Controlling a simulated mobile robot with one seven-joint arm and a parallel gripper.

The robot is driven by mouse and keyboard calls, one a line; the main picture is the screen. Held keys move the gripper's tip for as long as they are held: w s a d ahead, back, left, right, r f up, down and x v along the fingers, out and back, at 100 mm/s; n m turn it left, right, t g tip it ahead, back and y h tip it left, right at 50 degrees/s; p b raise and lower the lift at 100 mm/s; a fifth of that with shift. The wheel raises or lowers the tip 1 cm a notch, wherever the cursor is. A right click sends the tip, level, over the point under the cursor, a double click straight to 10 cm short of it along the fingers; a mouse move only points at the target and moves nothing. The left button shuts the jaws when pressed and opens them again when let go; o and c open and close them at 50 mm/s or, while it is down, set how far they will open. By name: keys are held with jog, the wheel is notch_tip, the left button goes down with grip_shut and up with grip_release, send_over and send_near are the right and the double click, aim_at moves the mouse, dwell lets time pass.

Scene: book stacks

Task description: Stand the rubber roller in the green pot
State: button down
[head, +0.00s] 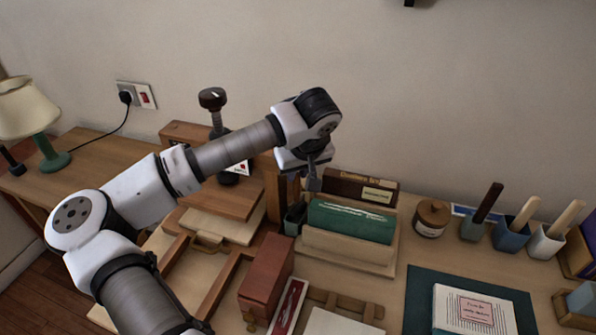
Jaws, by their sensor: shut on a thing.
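My gripper (311,181) is above the desk, left of the green book, with its jaws low at the end of my arm. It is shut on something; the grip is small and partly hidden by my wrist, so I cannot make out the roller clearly. A small dark grey-green object (295,218) shows just below it; I cannot tell whether it is part of the held thing or stands on the desk. A grey-green pot (472,230) stands at the right with a dark brown stick (487,203) leaning in it. My gripper is well left of this pot.
A blue pot (510,240) and a white pot (546,245), each with a pale stick, stand right of the grey-green pot. A lidded jar (431,218) is left of it. A green book (350,221) sits in a wooden holder (345,250). A dark mat (417,300) lies in front.

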jog(key=shift+f+b, duration=0.35)
jog(key=shift+b, duration=0.05)
jog(key=c, duration=1.6)
grip_release()
jog(key=shift+r, duration=0.1)
jog(key=shift+r+p, duration=0.1)
jog(key=shift+p, duration=0.2)
jog(key=shift+r+p, duration=0.65)
jog(key=shift+p, duration=0.2)
jog(key=b+v, duration=0.3)
jog(key=v, duration=0.8)
jog(key=shift+s+r, duration=0.2)
jog(key=shift+r, duration=0.1)
